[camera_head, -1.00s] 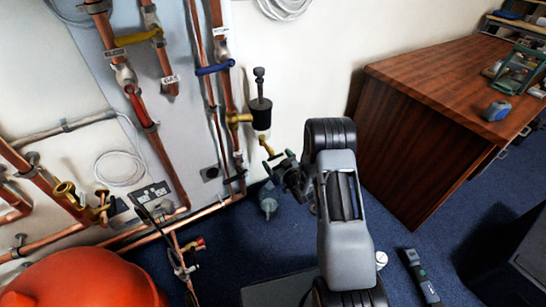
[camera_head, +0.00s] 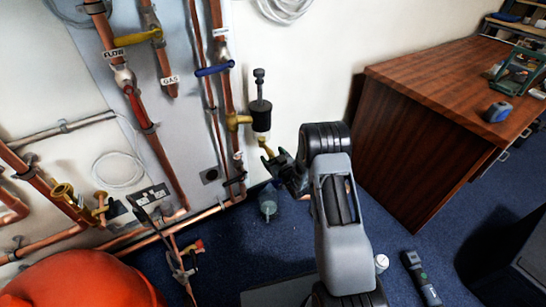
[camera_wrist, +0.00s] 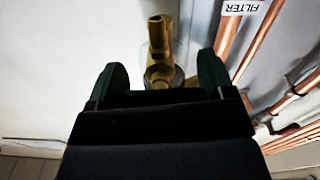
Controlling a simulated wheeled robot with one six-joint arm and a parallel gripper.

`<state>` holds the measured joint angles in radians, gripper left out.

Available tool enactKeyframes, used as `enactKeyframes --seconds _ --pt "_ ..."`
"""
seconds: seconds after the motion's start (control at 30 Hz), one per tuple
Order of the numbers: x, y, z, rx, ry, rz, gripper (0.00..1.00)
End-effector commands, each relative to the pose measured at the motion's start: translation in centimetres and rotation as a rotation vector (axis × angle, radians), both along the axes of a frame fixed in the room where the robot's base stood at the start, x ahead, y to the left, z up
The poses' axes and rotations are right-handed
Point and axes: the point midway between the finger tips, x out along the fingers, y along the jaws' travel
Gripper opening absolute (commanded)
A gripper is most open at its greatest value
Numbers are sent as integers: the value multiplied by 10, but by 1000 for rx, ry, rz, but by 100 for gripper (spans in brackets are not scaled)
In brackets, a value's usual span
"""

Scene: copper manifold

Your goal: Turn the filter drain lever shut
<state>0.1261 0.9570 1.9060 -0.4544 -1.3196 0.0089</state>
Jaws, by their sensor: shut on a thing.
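The filter (camera_head: 260,116) is a black cylinder on a brass fitting, fixed to the copper pipe by the wall. Its brass drain (camera_head: 264,145) hangs just below. My gripper (camera_head: 272,158) is at the drain's lower end, reaching in from the right. In the wrist view, the brass drain (camera_wrist: 160,45) stands between the two dark green fingers (camera_wrist: 160,80). The gripper body hides much of the lever.
Copper pipes with a blue lever (camera_head: 214,69) and a yellow lever (camera_head: 138,36) run left of the filter. A grey-blue canister (camera_head: 268,201) stands on the floor below. A red vessel (camera_head: 85,280) is at lower left. A wooden desk (camera_head: 420,120) stands right.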

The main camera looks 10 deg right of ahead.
Motion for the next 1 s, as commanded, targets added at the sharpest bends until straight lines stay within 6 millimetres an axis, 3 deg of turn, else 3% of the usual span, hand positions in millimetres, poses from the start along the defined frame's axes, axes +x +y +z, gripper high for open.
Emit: enactKeyframes --seconds 0.2,0.5,0.8,0.83,1.0 --pt "0 0 0 0 1 2 52" --pt "0 1 -2 148 49 2 51" --pt "0 1 -1 161 55 2 51" --pt "-1 1 -1 161 55 2 78" --pt "0 1 -1 159 54 2 94"
